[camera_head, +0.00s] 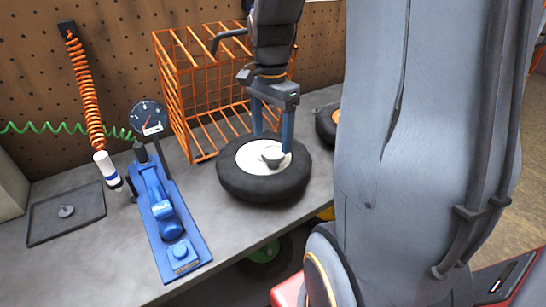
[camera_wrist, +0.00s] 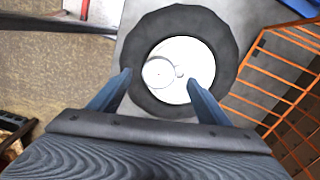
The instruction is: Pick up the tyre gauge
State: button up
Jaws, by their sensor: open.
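A dark round dial gauge (camera_head: 148,113) with a pale label stands at the left, above the back end of a blue device (camera_head: 162,208) on the bench. Whether it is fixed to that device, I cannot tell. My gripper (camera_head: 272,142) is away to its right, pointing down with open, empty jaws over a small wheel with a black tyre (camera_head: 240,182) and white hub. A small round grey piece (camera_head: 273,158) sits on the hub between the fingers. In the wrist view my gripper (camera_wrist: 158,80) straddles this piece (camera_wrist: 157,72), above the tyre (camera_wrist: 224,42).
An orange wire basket (camera_head: 185,95) stands behind the wheel, near the pegboard (camera_head: 120,45). A coiled orange hose (camera_head: 88,95) hangs at the left with a white-and-blue end piece (camera_head: 106,168). A dark tray (camera_head: 85,212) lies at the far left. Another wheel (camera_head: 327,124) is partly hidden.

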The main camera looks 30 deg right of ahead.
aim_at(273, 152)
jog(key=shift+s+d+f+p, duration=0.1)
jog(key=shift+f+p, duration=0.3)
jog(key=shift+f, duration=1.1)
jog(key=shift+d+f+p, duration=0.1)
jog(key=shift+f+p, duration=0.3)
jog(key=shift+f, duration=1.05)
jog(key=shift+c, duration=0.4)
